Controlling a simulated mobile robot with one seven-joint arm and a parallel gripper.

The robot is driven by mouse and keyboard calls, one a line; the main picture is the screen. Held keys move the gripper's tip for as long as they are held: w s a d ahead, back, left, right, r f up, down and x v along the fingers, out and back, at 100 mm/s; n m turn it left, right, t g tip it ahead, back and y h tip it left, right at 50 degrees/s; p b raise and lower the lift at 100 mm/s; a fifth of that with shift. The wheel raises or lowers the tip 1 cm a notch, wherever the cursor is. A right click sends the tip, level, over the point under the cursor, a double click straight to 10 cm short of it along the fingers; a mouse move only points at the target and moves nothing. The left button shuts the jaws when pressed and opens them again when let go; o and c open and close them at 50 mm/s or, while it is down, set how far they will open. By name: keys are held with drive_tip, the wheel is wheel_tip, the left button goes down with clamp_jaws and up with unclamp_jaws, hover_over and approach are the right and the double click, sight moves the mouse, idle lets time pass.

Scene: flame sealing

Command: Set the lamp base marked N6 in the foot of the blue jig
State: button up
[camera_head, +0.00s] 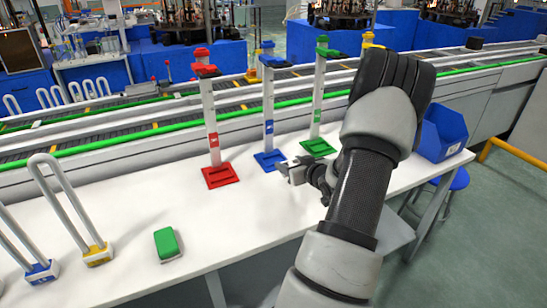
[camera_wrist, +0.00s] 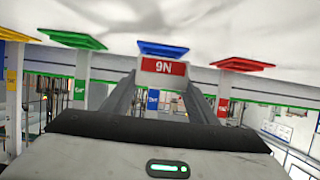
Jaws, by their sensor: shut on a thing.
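The blue jig (camera_head: 269,115) is a white post with a blue foot (camera_head: 270,160) on the white table. Its foot also shows upside down in the wrist view (camera_wrist: 162,47). My gripper (camera_head: 284,170) is at the front right of that foot. In the wrist view my gripper (camera_wrist: 163,85) is shut on the lamp base (camera_wrist: 164,66). The base's red panel with white lettering reads N6 upside down. The base lines up in front of the blue foot there; I cannot tell whether they touch. In the head view the base is too small to make out clearly.
A red jig (camera_head: 211,130) stands left of the blue one, a green jig (camera_head: 317,105) right. U-shaped tubes on yellow (camera_head: 97,254) and blue (camera_head: 42,272) bases stand at the left. A green block (camera_head: 167,244) lies at the front. A blue bin (camera_head: 442,133) is at the right.

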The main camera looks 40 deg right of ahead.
drive_tip(key=w+d, duration=0.1)
drive_tip(key=w, duration=0.3)
drive_tip(key=w+d, duration=0.1)
drive_tip(key=w, duration=0.3)
drive_tip(key=w+d, duration=0.1)
drive_tip(key=w, duration=0.3)
drive_tip(key=shift+d+b, duration=0.35)
drive_tip(key=shift+b, duration=0.05)
drive_tip(key=shift+w+d+f+b, duration=0.1)
drive_tip(key=shift+w+f+b, duration=0.1)
drive_tip(key=shift+f, duration=0.7)
drive_tip(key=shift+w+f+b, duration=0.1)
drive_tip(key=shift+f+b, duration=0.1)
drive_tip(key=shift+f, duration=0.65)
drive_tip(key=shift+f, duration=0.1)
drive_tip(key=shift+f, duration=0.15)
drive_tip(key=o, duration=1.1)
drive_tip(key=shift+s, duration=0.1)
drive_tip(key=shift+o, duration=0.2)
drive_tip(key=shift+r, duration=0.2)
